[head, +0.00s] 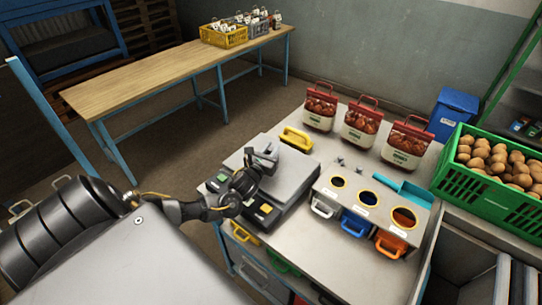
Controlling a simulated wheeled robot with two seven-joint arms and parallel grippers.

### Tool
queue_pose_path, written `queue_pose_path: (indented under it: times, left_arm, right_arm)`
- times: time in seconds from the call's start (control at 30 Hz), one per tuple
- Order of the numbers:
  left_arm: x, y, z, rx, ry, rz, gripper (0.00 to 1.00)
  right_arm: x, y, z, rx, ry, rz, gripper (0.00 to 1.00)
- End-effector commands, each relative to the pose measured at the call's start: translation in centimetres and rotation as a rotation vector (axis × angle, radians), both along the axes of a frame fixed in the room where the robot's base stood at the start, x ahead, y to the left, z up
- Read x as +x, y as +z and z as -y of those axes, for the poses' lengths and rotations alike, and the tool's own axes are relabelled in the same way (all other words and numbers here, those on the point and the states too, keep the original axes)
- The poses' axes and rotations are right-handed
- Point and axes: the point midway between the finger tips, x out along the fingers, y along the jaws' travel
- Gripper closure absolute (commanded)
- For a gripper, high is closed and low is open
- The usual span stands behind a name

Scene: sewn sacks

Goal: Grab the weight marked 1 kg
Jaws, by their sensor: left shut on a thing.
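My left gripper (262,160) is over the grey platform of the scale (290,175) on the right-hand table. It is shut on a small grey thing that is mostly hidden by the fingers. I cannot read any 1 kg mark on it, and I cannot tell if it touches the platform. Small dark metal pieces (340,161) lie on the table to the right of the scale, too small to read. My right gripper is not in view.
A yellow-handled object (297,138) lies behind the scale. Three red-topped sacks (362,122) stand at the back. A box with three round holes (370,205), a teal scoop (405,192) and a green crate of potatoes (480,190) are to the right. The front tabletop is clear.

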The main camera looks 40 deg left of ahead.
Motion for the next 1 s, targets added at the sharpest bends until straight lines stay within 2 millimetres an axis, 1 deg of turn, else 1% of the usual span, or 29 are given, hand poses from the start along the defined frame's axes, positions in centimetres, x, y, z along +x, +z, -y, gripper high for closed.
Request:
queue_pose_path:
  times: [0.37, 0.47, 0.6, 0.77, 0.93, 1.0]
  left_arm:
    - [0.1, 0.6, -0.1, -0.001, 0.0, 0.005, 1.0]
    - [0.1, 1.3, -0.1, 0.001, 0.0, 0.007, 1.0]
    - [0.1, 3.0, -0.1, 0.001, -0.001, 0.01, 1.0]
    - [-1.9, 5.4, 0.7, -0.001, -0.003, 0.006, 1.0]
    - [-4.3, 8.5, 1.5, -0.002, -0.003, 0.009, 1.0]
    - [-5.7, 9.3, 2.1, -0.004, -0.004, 0.005, 1.0]
  right_arm:
    - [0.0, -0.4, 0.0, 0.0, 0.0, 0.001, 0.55]
    - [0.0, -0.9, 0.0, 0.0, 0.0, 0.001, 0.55]
    - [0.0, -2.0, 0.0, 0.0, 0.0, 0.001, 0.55]
    - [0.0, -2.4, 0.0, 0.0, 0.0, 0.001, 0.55]
    - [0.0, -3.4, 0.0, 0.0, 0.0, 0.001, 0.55]
    - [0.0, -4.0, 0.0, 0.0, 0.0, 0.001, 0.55]
